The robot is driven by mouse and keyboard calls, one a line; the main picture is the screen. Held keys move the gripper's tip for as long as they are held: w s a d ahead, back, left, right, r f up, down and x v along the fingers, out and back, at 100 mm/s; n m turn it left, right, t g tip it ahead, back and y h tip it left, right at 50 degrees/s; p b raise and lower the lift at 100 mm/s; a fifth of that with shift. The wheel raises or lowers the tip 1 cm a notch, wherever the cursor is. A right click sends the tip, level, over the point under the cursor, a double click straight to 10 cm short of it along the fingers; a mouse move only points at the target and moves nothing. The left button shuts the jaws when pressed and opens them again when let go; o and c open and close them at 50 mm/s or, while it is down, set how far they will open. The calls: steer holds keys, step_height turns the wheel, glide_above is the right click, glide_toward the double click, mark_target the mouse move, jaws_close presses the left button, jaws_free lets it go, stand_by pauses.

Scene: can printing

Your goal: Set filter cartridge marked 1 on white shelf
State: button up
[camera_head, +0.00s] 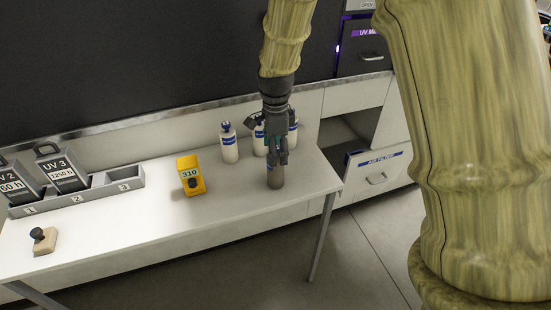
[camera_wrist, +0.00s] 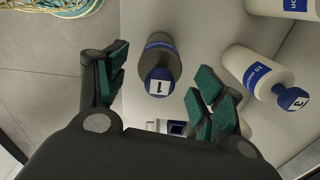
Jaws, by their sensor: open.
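A grey-brown filter cartridge (camera_head: 275,179) stands on the white tabletop (camera_head: 150,225) near its right end. In the wrist view the cartridge (camera_wrist: 160,62) has a blue cap marked 1 and a blue band. My gripper (camera_head: 277,155) points down over it and partly hides its top. In the wrist view the fingers are spread, with green pads on either side of the cartridge and gaps beside it. I cannot tell which surface is the white shelf; a white cabinet with an open compartment (camera_head: 342,133) is at the right.
White cartridges with blue caps stand behind my gripper, one at its left (camera_head: 229,145); one marked 3 (camera_wrist: 258,73) is close to the right finger. A yellow device reading 310 (camera_head: 190,176), a stamp (camera_head: 43,241) and a numbered rack (camera_head: 100,191) are left. An AIR FILTER drawer (camera_head: 378,172) juts out.

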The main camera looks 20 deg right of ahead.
step_height(320, 180, up, 8)
steer(key=shift+f+b, duration=0.15)
steer(key=shift+b, duration=0.65)
